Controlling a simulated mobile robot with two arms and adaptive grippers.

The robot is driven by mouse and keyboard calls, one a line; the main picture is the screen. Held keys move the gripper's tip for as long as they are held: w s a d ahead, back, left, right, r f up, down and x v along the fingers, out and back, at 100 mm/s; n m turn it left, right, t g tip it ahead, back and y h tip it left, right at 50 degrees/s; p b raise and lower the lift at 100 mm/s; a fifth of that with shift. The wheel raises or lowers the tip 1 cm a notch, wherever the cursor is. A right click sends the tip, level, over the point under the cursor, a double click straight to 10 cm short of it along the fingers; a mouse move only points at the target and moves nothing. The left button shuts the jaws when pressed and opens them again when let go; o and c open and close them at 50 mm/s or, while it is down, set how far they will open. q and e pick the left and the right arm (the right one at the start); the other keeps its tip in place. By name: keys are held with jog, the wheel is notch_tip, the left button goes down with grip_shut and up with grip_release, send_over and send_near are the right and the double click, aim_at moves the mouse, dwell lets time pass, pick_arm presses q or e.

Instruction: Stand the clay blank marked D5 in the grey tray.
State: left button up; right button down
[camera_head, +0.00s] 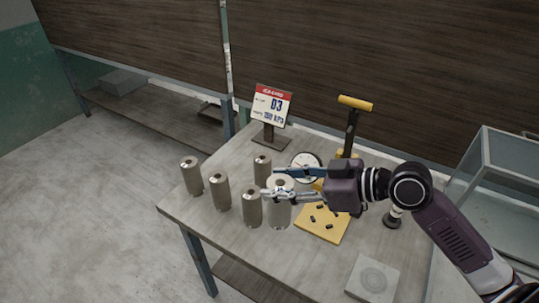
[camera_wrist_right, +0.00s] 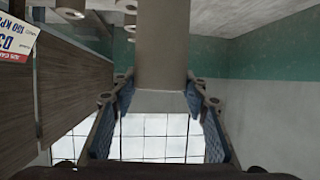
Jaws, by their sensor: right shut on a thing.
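My right gripper (camera_head: 268,182) comes in from the right, level, and is shut on a grey-beige clay blank (camera_head: 280,212). The blank is upright, and I cannot tell whether its base touches the table. In the wrist view the held blank (camera_wrist_right: 160,45) stands between both fingers; no marking on it is legible. A pale grey square tray (camera_head: 373,281) with a round patch lies at the table's front right, apart from the blank. Several similar blanks stand left of the gripper, including one nearby (camera_head: 251,208). I read no D5 anywhere. My left gripper is not in view.
A sign (camera_head: 270,106) reading D3 stands at the back of the table (camera_head: 215,248). A round dial (camera_head: 306,162) and a yellow-handled pump (camera_head: 352,120) stand behind my gripper. A yellow board (camera_head: 322,224) with small dark pieces lies between the held blank and the tray.

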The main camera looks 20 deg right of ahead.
jog(key=s+f+n+g+y, duration=0.1)
jog(key=s+n, duration=0.1)
jog(key=s, duration=0.4)
jog(key=shift+s+y, duration=0.25)
jog(key=shift+y, duration=0.05)
jog(key=shift+a+f, duration=0.15)
